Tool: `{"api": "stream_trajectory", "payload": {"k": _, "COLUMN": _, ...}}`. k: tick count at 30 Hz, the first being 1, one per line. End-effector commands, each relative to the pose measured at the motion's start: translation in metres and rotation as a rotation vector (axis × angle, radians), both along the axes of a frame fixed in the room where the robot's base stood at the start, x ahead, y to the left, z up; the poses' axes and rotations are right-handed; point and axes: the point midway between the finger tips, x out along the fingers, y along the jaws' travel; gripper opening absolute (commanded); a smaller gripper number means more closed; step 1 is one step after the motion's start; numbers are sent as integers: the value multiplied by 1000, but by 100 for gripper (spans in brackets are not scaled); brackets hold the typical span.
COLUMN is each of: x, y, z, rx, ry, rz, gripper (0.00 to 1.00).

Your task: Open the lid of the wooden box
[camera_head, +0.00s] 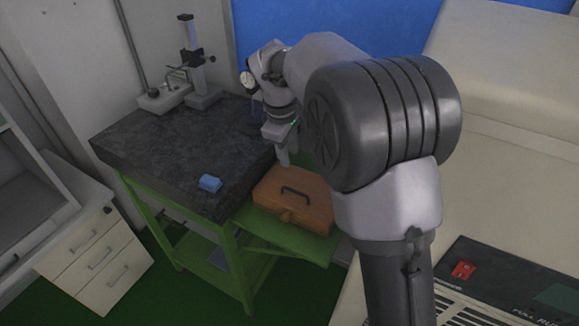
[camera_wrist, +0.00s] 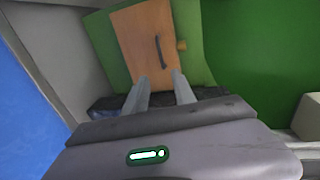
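The wooden box (camera_head: 310,212) sits on a green shelf at the right side of the dark-topped bench, with its lid shut. A dark handle (camera_head: 295,191) lies on top of the lid and a small latch (camera_head: 286,216) is on the front.
The dark stone bench top (camera_head: 160,150) is beside the box, with a small blue object (camera_head: 210,183) and a metal stand (camera_head: 194,65) on it. White drawers (camera_head: 100,262) stand at the left. A pale padded seat (camera_head: 500,170) is at the right.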

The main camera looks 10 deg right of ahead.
Motion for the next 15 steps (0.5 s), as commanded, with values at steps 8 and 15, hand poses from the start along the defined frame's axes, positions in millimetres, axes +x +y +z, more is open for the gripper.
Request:
{"api": "stream_trajectory", "payload": {"k": 8, "x": 11, "y": -10, "z": -85, "rx": 1, "ry": 4, "rz": -2, "gripper": 32}}
{"api": "stream_trajectory", "payload": {"k": 15, "x": 20, "y": -17, "z": -143, "rx": 2, "ry": 2, "rz": -5, "gripper": 32}}
